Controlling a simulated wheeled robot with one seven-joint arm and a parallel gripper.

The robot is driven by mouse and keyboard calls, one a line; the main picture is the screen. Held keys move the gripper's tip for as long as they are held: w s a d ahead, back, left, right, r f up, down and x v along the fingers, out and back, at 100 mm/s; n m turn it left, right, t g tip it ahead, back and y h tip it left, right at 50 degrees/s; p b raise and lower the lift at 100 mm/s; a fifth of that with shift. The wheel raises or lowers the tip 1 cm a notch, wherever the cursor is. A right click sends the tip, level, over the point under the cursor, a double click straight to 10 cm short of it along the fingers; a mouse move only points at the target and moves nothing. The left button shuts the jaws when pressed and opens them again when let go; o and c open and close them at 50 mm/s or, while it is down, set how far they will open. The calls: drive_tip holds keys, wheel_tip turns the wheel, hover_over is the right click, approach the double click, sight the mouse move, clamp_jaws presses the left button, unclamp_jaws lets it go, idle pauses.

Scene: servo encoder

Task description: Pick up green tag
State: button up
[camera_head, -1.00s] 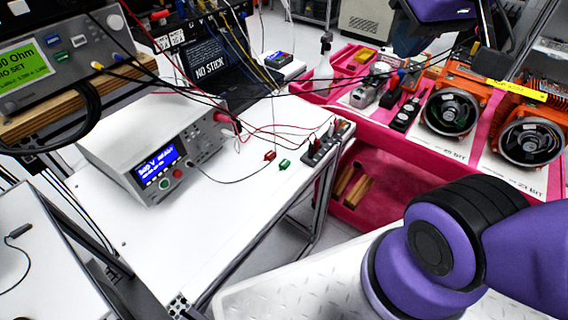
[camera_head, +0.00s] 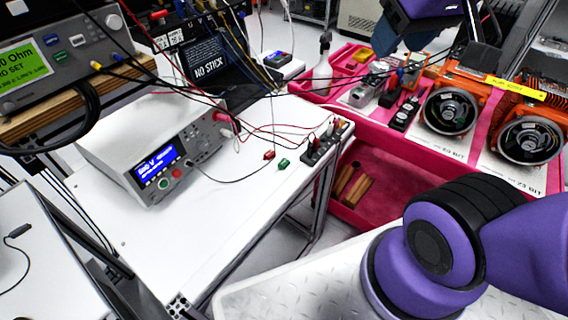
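The green tag (camera_head: 283,163) is a small green piece on the white tabletop (camera_head: 225,215), on a thin dark lead to the right of the white bench instrument. A similar red tag (camera_head: 269,155) lies just to its left, apart from it. Part of my purple and black arm shows at the top right, well away from the green tag. I cannot make out my gripper's fingers in this view.
The bench instrument (camera_head: 157,165) with a blue display stands left of the tags. A dark connector strip (camera_head: 321,147) lies close on their right, at the table edge. Thin red and black leads cross above. A pink bench (camera_head: 375,190) holds orange machines (camera_head: 450,105). The table's front is clear.

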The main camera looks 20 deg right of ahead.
drive_tip(key=shift+o, duration=1)
drive_tip(key=w+a+f+n+g, duration=0.1)
drive_tip(key=w+f, duration=0.3)
drive_tip(key=w, duration=0.6)
drive_tip(key=shift+a+f+n+g, duration=0.3)
drive_tip(key=shift+f+n, duration=0.05)
drive_tip(key=shift+n, duration=0.05)
drive_tip(key=n+g, duration=0.4)
drive_tip(key=n, duration=0.1)
hover_over(281, 160)
wheel_tip(281, 160, down, 30)
drive_tip(key=r, duration=0.1)
drive_tip(key=shift+f, duration=6.1)
drive_tip(key=c, duration=1)
